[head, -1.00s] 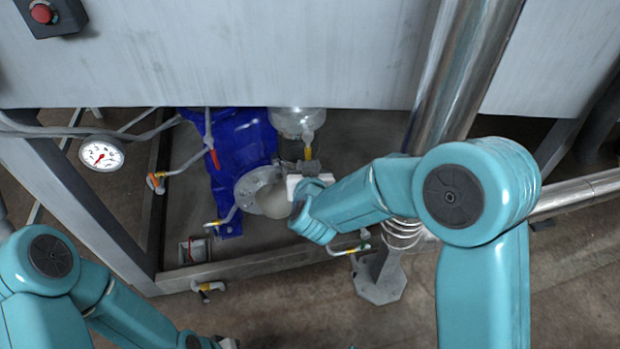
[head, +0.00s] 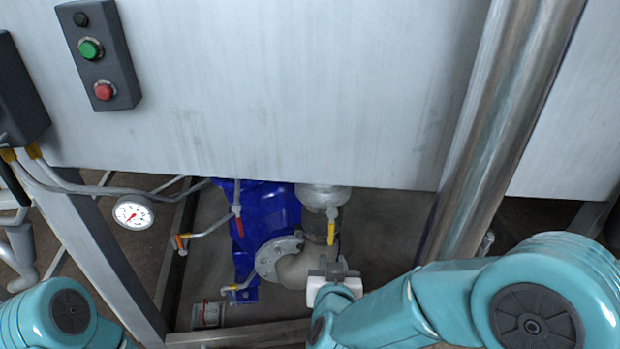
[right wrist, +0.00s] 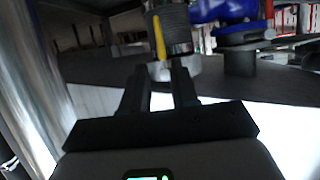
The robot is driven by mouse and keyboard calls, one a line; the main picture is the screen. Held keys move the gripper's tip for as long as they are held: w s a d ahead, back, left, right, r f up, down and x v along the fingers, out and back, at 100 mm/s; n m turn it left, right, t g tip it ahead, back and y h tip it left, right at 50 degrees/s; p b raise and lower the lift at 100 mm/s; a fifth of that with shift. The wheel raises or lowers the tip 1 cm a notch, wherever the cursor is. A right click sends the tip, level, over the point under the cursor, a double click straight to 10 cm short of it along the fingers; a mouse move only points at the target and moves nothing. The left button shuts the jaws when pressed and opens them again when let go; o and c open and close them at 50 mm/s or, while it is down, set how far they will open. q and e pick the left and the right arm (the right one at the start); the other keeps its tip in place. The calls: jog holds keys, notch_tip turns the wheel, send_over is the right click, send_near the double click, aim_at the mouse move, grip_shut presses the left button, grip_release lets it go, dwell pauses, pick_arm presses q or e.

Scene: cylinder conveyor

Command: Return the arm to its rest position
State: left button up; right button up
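My right arm (head: 400,310), teal, comes in from the lower right of the head view. Its gripper (head: 333,264) has a white body and dark fingers and is in front of the grey pipework under the metal panel. In the right wrist view the two dark fingers (right wrist: 163,80) stand apart with a gap between them, and nothing shows held. A pipe with a yellow handle (right wrist: 158,38) shows beyond the fingertips, seemingly apart from them. My left arm (head: 60,315) shows only in part at the lower left; its gripper is out of the frame.
A large grey panel (head: 300,90) hangs above, with a button box (head: 97,55) bearing green and red buttons. A steel pipe (head: 500,130) slants down on the right. A blue pump (head: 262,207), a gauge (head: 133,212) and frame legs stand below the panel.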

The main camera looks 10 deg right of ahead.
jog(key=s+d+f+g, duration=0.2)
jog(key=d+f, duration=0.3)
jog(key=f, duration=0.4)
jog(key=s+d+f+g, duration=0.3)
jog(key=d+f, duration=0.2)
jog(key=f, duration=0.4)
jog(key=s+a+f+g+y, duration=0.2)
jog(key=s+f+g, duration=0.1)
jog(key=s+f, duration=0.45)
jog(key=s+a+f+g+y, duration=0.35)
jog(key=s+a, duration=0.25)
jog(key=s, duration=0.4)
notch_tip(320, 180, up, 23)
jog(key=g+p, duration=0.1)
jog(key=p, duration=2)
jog(key=shift+f+p, duration=0.2)
jog(key=shift+p, duration=0.1)
